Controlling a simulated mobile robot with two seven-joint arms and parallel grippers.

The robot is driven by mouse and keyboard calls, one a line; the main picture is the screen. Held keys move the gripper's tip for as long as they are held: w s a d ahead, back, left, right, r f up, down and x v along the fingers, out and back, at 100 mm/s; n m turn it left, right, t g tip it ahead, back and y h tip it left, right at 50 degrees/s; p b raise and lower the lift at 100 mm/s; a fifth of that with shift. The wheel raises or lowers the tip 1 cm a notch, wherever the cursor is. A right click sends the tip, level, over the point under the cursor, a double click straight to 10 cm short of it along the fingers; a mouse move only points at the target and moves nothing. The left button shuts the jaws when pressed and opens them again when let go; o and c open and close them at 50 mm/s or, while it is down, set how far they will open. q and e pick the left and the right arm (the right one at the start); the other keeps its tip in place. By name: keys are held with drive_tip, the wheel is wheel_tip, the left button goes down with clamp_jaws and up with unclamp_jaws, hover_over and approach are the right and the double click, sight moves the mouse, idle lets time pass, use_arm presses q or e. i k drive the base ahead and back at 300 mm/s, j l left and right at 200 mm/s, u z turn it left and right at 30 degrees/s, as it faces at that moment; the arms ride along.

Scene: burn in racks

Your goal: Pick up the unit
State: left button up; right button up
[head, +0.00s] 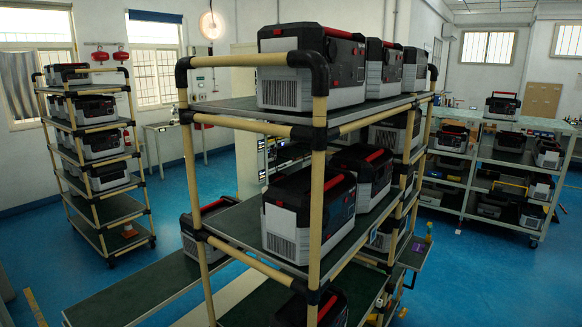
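Several black and light-grey units with red handles stand on racks, and I cannot tell which one the task means. The nearest unit (311,88) sits upright on the top shelf of the centre rack, at its near end. More units stand behind it in a row. Another unit (308,215) sits on the middle shelf below, partly behind a rack post. A further unit (311,308) shows low down, cut off by the bottom edge. Neither of my grippers is in the head view.
The centre rack (240,108) has tan posts with black joints around the units. A similar rack (100,205) with units stands at the left. A grey shelf (485,160) with units stands at the right. Blue floor (40,250) is clear at the left.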

sight(496, 108)
drive_tip(key=z, duration=1.3)
drive_tip(key=i+l+z, duration=0.25)
drive_tip(key=i+l, duration=0.2)
drive_tip(key=i+l+z, duration=0.2)
drive_tip(key=i+l, duration=0.15)
drive_tip(key=i, duration=0.25)
drive_tip(key=i+u, duration=0.2)
drive_tip(key=i, duration=0.3)
drive_tip(key=i+u, duration=0.2)
drive_tip(key=i, duration=0.3)
drive_tip(key=i+l+u, duration=0.2)
drive_tip(key=i, duration=0.3)
drive_tip(key=i+j, duration=0.1)
drive_tip(key=i, duration=1.55)
drive_tip(key=i+z, duration=0.15)
drive_tip(key=i, duration=1.5)
drive_tip(key=i+u, duration=0.4)
drive_tip(key=i, duration=0.3)
drive_tip(key=i+l+u, duration=0.25)
drive_tip(key=i+u, duration=0.15)
drive_tip(key=i, duration=0.3)
